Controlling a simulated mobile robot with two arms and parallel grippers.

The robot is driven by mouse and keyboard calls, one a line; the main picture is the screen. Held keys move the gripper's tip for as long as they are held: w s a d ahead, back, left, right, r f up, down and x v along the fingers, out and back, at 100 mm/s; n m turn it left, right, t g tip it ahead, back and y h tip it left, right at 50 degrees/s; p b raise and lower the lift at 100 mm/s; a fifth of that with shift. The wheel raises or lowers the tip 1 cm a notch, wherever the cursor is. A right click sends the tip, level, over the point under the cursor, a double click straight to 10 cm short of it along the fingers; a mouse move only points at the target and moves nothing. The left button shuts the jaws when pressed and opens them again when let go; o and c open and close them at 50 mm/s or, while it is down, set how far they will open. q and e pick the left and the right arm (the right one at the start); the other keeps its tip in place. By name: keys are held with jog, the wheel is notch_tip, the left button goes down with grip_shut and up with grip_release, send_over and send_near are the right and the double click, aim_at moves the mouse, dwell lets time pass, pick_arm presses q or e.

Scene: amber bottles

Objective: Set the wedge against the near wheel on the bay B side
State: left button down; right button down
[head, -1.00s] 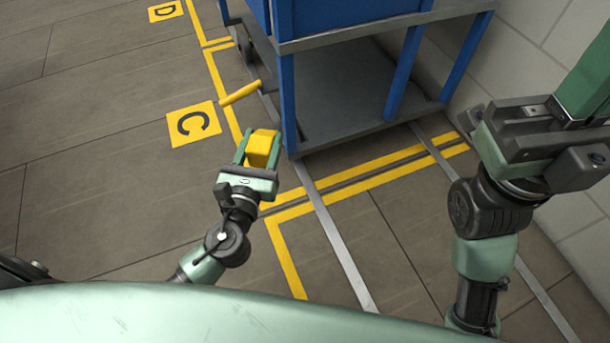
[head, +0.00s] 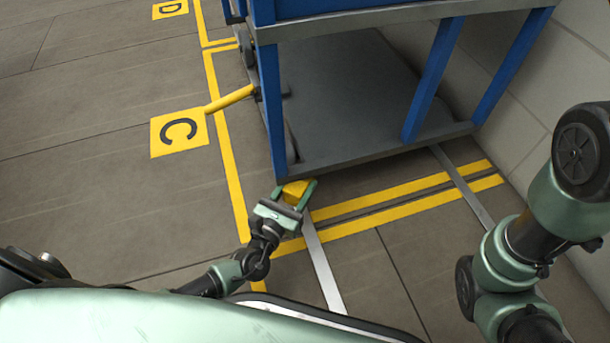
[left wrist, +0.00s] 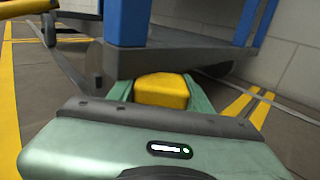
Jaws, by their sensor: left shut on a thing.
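The yellow wedge (head: 296,191) is between the fingers of my left gripper (head: 298,194), which is shut on it, low at the near left corner of the blue and grey cart (head: 365,156). In the left wrist view the wedge (left wrist: 162,90) sits in front of the cart's lower edge. A dark round shape, seemingly a wheel (left wrist: 95,58), shows left of the wedge there, apart from it in the picture. Another wheel (head: 247,50) shows farther along the cart's left side. Wheels under the near edge are mostly hidden. My right gripper is out of view; only its arm shows.
A yellow bar (head: 230,98) sticks out from the cart's left side over the floor. Floor marks C (head: 179,132) and D (head: 170,9) lie left of the yellow lines. No B mark shows. A pale block wall (head: 535,90) stands at right. Floor at left is clear.

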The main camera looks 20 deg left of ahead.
pick_arm(q)
jog(key=shift+w+f, duration=0.15)
jog(key=shift+f, duration=0.05)
notch_tip(320, 180, down, 6)
jog(key=b, duration=0.6)
jog(key=shift+f, duration=0.15)
jog(key=shift+f, duration=0.55)
jog(key=c, duration=0.6)
grip_release()
jog(key=shift+f, duration=0.1)
jog(key=shift+s, duration=0.2)
